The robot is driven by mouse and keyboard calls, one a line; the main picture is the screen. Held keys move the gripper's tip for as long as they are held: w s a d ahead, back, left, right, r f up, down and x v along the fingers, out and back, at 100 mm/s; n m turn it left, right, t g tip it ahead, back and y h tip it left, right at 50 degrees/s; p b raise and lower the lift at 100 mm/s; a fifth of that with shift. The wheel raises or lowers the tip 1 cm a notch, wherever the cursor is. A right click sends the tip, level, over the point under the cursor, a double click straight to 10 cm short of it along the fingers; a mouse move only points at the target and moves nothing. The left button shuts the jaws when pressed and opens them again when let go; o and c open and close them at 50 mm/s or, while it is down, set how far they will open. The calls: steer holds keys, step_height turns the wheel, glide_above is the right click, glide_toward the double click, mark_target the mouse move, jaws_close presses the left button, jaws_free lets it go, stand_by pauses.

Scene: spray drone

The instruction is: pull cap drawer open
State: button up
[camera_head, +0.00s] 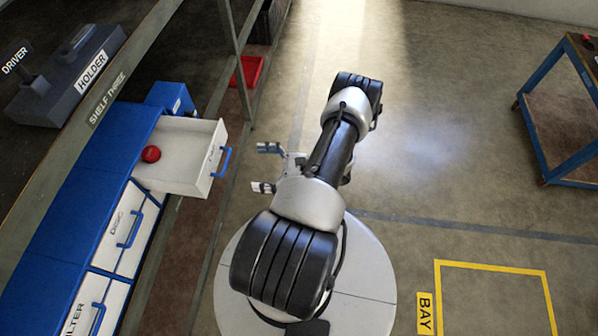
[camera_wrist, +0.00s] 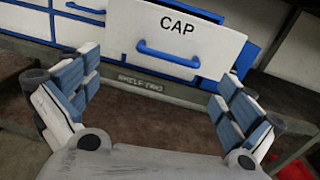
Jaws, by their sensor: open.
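The cap drawer (camera_head: 180,184) is pulled out from the blue cabinet (camera_head: 85,220) in the head view. A red round cap (camera_head: 151,154) lies inside it near the back. In the wrist view the white drawer front (camera_wrist: 215,42) reads CAP and has a blue handle (camera_wrist: 168,53), which also shows in the head view (camera_head: 222,162). My gripper (camera_head: 263,168) is open and empty, a little to the right of the handle and apart from it. In the wrist view its two fingers (camera_wrist: 158,98) stand wide apart below the handle.
Closed DISC (camera_head: 123,232) and FILTER (camera_head: 88,305) drawers sit beside the cap drawer. A shelf post (camera_head: 238,60) and red tray (camera_head: 247,71) stand behind. A holder block (camera_head: 70,85) is at upper left.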

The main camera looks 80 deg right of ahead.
steer(key=s+d+b, duration=0.1)
steer(key=s+b, duration=0.3)
steer(key=s, duration=0.8)
steer(key=shift+s, duration=0.15)
stand_by(0.6)
steer(key=shift+b, duration=0.3)
